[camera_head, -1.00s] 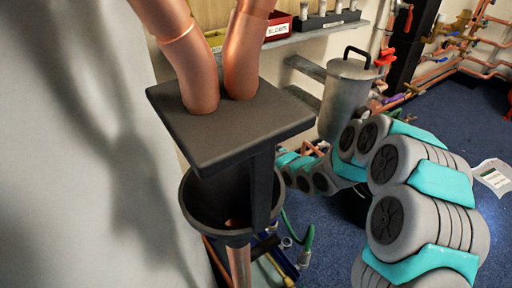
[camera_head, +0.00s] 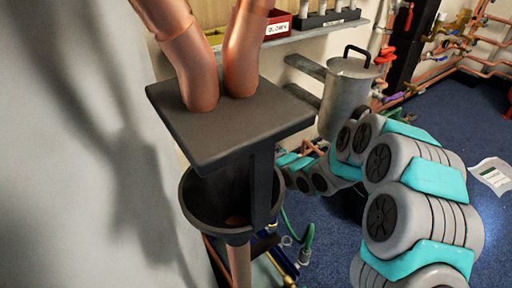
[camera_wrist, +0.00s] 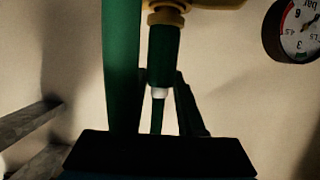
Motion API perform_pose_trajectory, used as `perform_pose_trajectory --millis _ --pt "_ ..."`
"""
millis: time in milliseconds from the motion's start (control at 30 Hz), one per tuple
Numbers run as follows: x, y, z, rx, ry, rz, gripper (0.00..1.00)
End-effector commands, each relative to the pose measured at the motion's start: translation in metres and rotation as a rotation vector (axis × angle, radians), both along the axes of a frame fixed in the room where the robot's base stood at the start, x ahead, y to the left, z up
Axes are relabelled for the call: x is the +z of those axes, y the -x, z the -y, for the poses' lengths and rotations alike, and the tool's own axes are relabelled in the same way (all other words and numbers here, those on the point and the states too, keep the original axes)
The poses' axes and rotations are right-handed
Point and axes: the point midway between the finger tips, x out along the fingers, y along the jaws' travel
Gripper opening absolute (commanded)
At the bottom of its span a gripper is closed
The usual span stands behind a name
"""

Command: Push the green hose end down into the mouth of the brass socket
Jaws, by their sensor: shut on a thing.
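In the wrist view a green hose end (camera_wrist: 163,55) with a white ring (camera_wrist: 158,93) runs along the middle of the picture. Its far tip meets a brass socket (camera_wrist: 166,18) at the top edge; I cannot tell how far it sits in the mouth. My gripper (camera_wrist: 163,80) is shut on the hose near the white ring; one dark finger shows right of it. A wider green length (camera_wrist: 121,65) runs beside it on the left and hides part of the grip. In the head view my gripper and the socket are hidden.
A black bracket and funnel (camera_head: 225,125) with copper pipes (camera_head: 190,60) fill the middle of the head view. A metal canister (camera_head: 347,95) stands behind. A green hose (camera_head: 307,243) hangs low. A pressure gauge (camera_wrist: 295,28) is right in the wrist view.

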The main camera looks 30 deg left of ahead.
Motion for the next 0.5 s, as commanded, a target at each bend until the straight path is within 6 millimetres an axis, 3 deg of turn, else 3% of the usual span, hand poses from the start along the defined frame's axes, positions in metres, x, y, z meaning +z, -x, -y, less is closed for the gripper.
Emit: perform_pose_trajectory --millis 500 --pt "-0.0057 0.0001 -0.0001 0.0 0.0 0.0 0.0"
